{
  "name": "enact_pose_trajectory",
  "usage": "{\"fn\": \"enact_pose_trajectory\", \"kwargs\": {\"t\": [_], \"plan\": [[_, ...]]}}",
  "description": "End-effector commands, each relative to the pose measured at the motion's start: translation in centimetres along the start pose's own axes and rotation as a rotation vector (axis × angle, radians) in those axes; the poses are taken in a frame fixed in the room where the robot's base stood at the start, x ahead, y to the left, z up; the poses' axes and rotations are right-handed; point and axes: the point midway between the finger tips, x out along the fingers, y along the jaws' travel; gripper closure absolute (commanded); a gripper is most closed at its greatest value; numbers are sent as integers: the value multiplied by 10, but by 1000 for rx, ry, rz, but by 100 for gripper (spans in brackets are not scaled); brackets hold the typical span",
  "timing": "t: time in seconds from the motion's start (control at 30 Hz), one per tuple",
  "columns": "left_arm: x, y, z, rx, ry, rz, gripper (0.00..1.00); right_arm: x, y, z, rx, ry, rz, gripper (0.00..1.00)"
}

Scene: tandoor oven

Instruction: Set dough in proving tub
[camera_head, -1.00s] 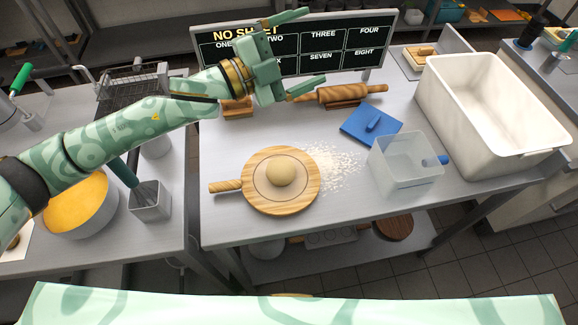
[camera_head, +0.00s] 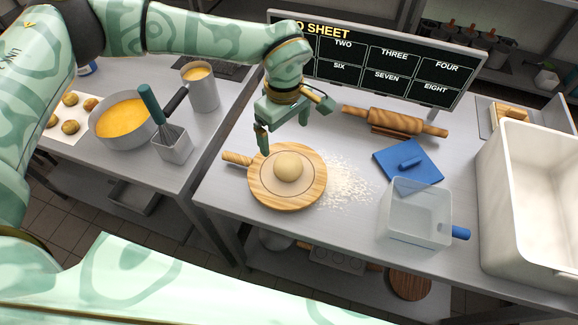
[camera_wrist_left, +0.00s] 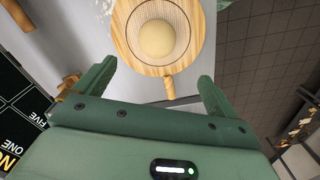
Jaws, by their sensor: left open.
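The pale round dough ball (camera_head: 289,167) rests on a round wooden board (camera_head: 262,188) with a handle at its left. My left gripper (camera_head: 284,132) is open and empty, above and just behind the board, fingers pointing down. In the left wrist view the dough (camera_wrist_left: 157,39) lies beyond the two spread fingers, apart from them. Two containers stand at the right: a clear plastic tub (camera_head: 413,222) and a large white tub (camera_head: 512,190), cut by the frame edge. I cannot tell which is the proving tub. My right gripper is out of view.
Flour (camera_head: 347,185) is scattered right of the board. A menu sign (camera_head: 385,68) stands at the back. A pan of yellow liquid (camera_head: 122,117) and a whisk container (camera_head: 172,146) stand at the left.

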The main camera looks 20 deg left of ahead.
Motion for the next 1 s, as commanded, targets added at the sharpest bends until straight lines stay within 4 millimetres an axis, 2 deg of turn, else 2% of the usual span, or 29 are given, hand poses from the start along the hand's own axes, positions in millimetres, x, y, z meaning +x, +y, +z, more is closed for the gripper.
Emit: {"fn": "enact_pose_trajectory", "kwargs": {"t": [0.1, 0.3, 0.57, 0.8, 1.0], "plan": [[33, -1, 2, 0, -3, -4, 4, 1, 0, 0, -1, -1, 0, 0], [74, 0, 2, -1, -4, -2, 4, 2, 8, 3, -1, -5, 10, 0], [98, 2, 4, -1, -4, -1, 4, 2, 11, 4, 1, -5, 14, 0], [134, 5, 7, -4, -4, 0, 4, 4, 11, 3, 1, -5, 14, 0], [139, 6, 7, -3, -3, 2, 4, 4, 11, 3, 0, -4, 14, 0]]}}
